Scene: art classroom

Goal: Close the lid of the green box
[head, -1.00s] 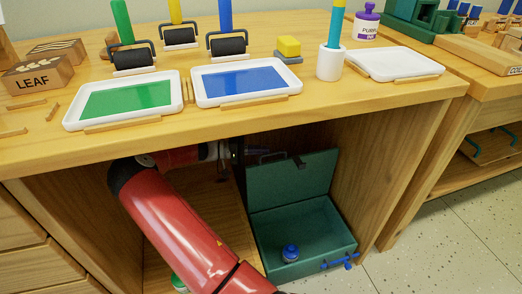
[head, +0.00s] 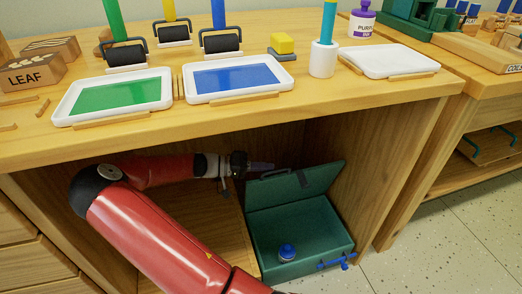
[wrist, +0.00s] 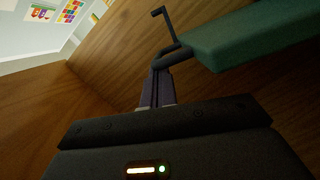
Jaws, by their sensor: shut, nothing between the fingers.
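The green box (head: 300,232) stands open on the floor of the cabinet under the table. Its green lid (head: 290,188) is raised and tilted partly forward over the back of the box. A dark handle (wrist: 172,42) is on the lid's edge in the wrist view, and the green lid panel (wrist: 250,38) is to its right. My gripper (head: 271,166) is shut and empty behind the upper left part of the lid. In the wrist view its fingertips (wrist: 157,80) are at the handle and appear to touch it.
A blue-capped jar (head: 287,252) stands inside the box. The tabletop (head: 230,114) lies above my arm, and the cabinet's right wall (head: 385,160) is close to the box. The floor (head: 440,245) at the right is clear.

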